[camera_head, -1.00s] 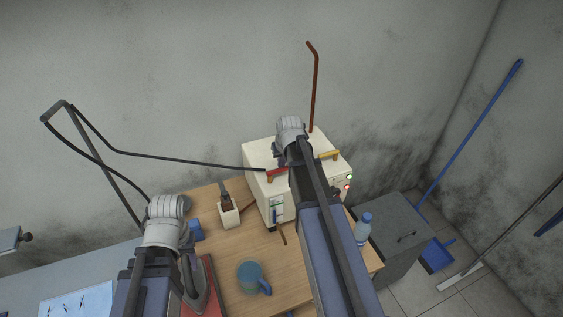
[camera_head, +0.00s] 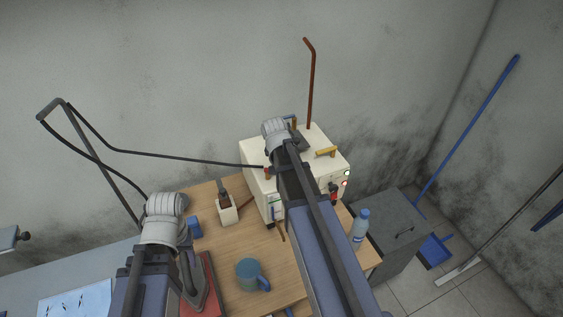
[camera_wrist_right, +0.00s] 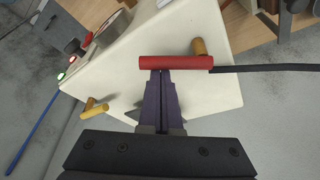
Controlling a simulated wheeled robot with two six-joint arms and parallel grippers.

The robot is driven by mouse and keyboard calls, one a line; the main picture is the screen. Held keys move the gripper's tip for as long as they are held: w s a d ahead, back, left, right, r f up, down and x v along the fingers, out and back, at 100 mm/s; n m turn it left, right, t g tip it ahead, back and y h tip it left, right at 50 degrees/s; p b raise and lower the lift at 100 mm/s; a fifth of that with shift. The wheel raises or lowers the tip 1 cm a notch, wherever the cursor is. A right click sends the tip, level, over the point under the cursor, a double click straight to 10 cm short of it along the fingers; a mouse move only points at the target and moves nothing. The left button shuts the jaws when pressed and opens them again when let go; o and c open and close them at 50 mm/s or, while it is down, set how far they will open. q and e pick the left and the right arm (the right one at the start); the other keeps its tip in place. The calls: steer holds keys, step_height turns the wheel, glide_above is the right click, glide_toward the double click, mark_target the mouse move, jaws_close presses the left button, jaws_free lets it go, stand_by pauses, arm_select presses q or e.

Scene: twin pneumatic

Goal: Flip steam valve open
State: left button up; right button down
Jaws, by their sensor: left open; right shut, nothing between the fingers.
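A white boxy machine (camera_head: 259,187) stands at the back of the table. On its top is a yellow lever handle (camera_head: 326,151). A red lever handle (camera_wrist_right: 175,62) shows in the right wrist view; my arm hides it in the head view. I cannot tell which handle is the steam valve. My right gripper (camera_wrist_right: 163,74) is shut and empty, its tips at the red handle's edge; contact is unclear. Its fingers are mostly hidden in the head view. My left gripper (camera_head: 187,240) is open beside an iron, mostly hidden by its wrist.
A black hose (camera_head: 195,161) runs to the machine's left side. A brown pipe (camera_head: 311,85) rises behind it. A grey cabinet (camera_head: 390,225) is at right.

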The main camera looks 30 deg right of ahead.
steer(key=m, duration=0.2)
steer(key=s+a+m+g, duration=0.1)
steer(key=m+h, duration=0.1)
steer(key=m, duration=0.1)
steer(key=shift+s+a+m+g, duration=0.3)
steer(key=shift+s, duration=0.1)
steer(key=m, duration=0.1)
steer(key=a+m+g, duration=0.1)
steer(key=m, duration=0.1)
steer(key=shift+s+a+m, duration=0.2)
steer(key=shift+s+m, duration=0.1)
steer(key=shift+s, duration=0.05)
steer(key=shift+s+a, duration=0.15)
steer(key=shift+a, duration=0.2)
